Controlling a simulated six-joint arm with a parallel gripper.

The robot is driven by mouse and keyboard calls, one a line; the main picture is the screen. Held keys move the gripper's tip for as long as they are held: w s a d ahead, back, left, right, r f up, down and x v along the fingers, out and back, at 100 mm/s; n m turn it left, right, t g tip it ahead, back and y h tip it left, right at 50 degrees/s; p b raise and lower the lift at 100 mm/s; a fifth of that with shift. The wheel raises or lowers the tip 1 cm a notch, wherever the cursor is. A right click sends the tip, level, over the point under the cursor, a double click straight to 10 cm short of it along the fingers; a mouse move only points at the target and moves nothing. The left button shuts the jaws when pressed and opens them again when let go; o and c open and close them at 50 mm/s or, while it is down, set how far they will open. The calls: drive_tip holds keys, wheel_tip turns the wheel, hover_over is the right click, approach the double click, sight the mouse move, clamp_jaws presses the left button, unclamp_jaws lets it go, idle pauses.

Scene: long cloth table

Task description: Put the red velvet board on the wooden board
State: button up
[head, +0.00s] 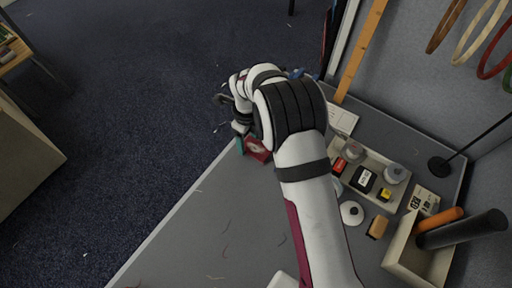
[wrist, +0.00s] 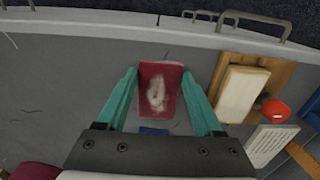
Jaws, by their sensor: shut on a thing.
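The red velvet board (wrist: 160,88) is a small dark-red slab with a whitish patch on its face. It lies between the teal fingers of my gripper (wrist: 160,76) in the wrist view, and the gripper is shut on it. In the head view a bit of the red board (head: 258,149) shows beside a teal finger (head: 240,145), near the table's left edge; my arm hides the rest. The wooden board (wrist: 276,76) is right of the gripper in the wrist view, with a cream block (wrist: 242,94) lying on it. I cannot tell whether the red board touches the table.
Right of the gripper in the wrist view are a red round item (wrist: 275,110) and a white slotted piece (wrist: 270,145). In the head view, a tray of small items, a white round lid (head: 352,213) and an open box (head: 405,262) crowd the right. The front-left table is mostly clear.

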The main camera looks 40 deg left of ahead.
sight(250, 140)
drive_tip(key=shift+c, duration=1.1)
wheel_tip(250, 140, up, 10)
drive_tip(key=w+f, duration=0.1)
drive_tip(key=w, duration=1)
drive_tip(key=shift+a, duration=0.3)
drive_tip(key=shift+s+f, duration=0.1)
drive_tip(key=shift+f, duration=3.1)
drive_tip(key=shift+f, duration=0.25)
drive_tip(key=o, duration=1.4)
